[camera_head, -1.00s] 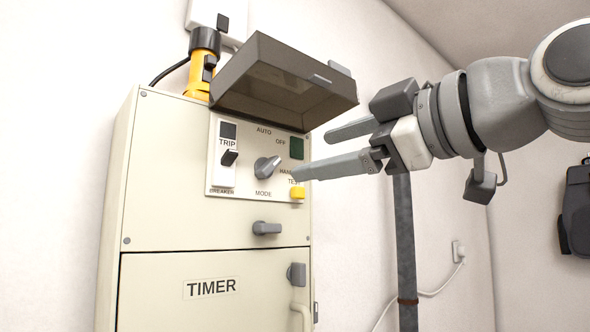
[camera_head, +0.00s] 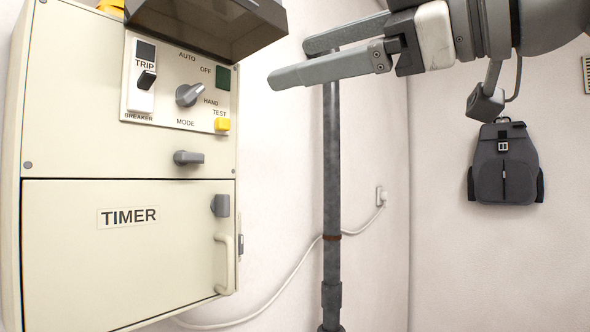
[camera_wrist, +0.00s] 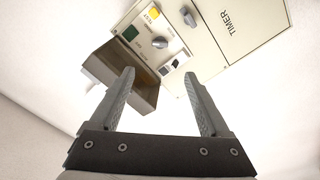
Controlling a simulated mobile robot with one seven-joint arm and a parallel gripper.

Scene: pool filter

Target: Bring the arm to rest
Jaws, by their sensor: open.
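My gripper (camera_head: 290,62) is open and empty in the head view, at the upper middle, to the right of the control box and apart from it. Its two fingers point left. In the wrist view my gripper (camera_wrist: 158,82) shows both fingers spread, with nothing between them but the view of the box behind. The cream control box (camera_head: 60,165) fills the left of the head view and also shows in the wrist view (camera_wrist: 262,28). Its dark cover (camera_head: 215,25) is raised above the breaker (camera_head: 142,85), the mode knob (camera_head: 189,95) and the yellow test button (camera_head: 222,124).
A grey vertical pipe (camera_head: 332,180) stands right of the box, behind my gripper. A cable runs along the wall to a socket (camera_head: 381,197). A dark backpack (camera_head: 505,165) hangs on the right wall. The space below my arm looks clear.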

